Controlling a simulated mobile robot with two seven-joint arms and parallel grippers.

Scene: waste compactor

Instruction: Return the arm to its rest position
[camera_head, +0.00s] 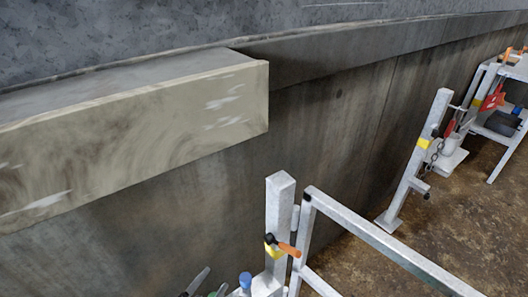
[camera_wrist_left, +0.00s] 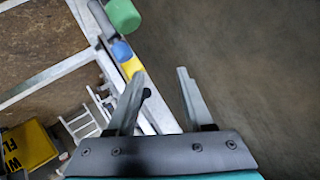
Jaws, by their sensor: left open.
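My left gripper (camera_head: 213,279) shows only in part at the bottom edge of the head view, left of a grey metal post (camera_head: 281,205). In the left wrist view my left gripper (camera_wrist_left: 160,76) has its two grey fingers spread apart, with nothing between them. In that view the left finger overlaps the metal frame in the picture; I cannot tell if they touch. My right gripper is not in view.
A blue knob (camera_head: 245,280) and an orange-handled lever (camera_head: 287,249) are by the post. A railing (camera_head: 390,245) runs to the lower right. A concrete ledge (camera_head: 150,130) juts out at left. A yellow sign (camera_wrist_left: 28,148) stands below.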

